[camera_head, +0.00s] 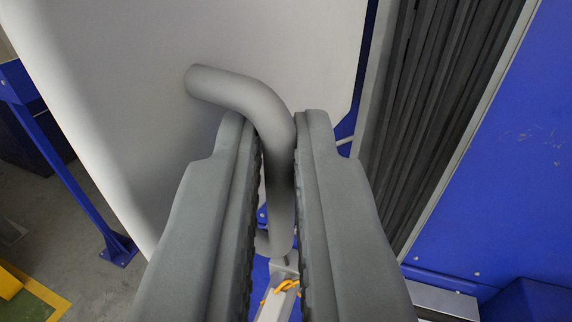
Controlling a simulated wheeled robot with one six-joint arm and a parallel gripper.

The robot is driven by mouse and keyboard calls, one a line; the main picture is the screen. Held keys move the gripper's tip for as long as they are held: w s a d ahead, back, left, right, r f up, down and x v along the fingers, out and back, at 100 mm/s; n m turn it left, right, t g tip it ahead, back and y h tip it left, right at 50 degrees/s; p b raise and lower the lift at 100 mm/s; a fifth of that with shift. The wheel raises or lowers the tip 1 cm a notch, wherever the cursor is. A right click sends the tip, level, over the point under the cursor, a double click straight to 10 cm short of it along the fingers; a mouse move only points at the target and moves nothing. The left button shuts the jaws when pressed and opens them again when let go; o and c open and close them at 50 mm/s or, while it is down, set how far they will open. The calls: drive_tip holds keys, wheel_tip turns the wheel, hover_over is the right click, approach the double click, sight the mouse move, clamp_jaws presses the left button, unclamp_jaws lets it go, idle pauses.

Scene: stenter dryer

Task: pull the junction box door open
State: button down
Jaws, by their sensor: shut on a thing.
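The junction box door (130,95) is a large pale grey panel filling the upper left of the head view, tilted in the picture. Its handle (228,88) is a thick grey bent bar that comes off the door face and curves down towards me. My gripper (277,135) has its two grey ridged fingers on either side of the handle and is shut on it. The fingers hide part of the door and the handle's sides. The lower end of the handle shows between the fingers.
Dark vertical folds (430,110), like cables or bellows, run right of the door. A blue panel (500,170) stands at far right. A blue post (60,150) stands on the grey floor (45,215) at left. Orange strands (287,286) show low between the fingers.

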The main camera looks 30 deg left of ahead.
drive_tip(key=w+d+n+g+y, duration=0.2)
drive_tip(key=w+d+g+y, duration=0.1)
drive_tip(key=d, duration=0.3)
drive_tip(key=shift+r+n, duration=0.25)
drive_tip(key=shift+n, duration=0.15)
idle(0.3)
drive_tip(key=c, duration=1.5)
unclamp_jaws()
drive_tip(key=shift+a+f, duration=0.1)
drive_tip(key=v, duration=1.7)
drive_tip(key=shift+d+f, duration=0.15)
drive_tip(key=shift+d, duration=0.05)
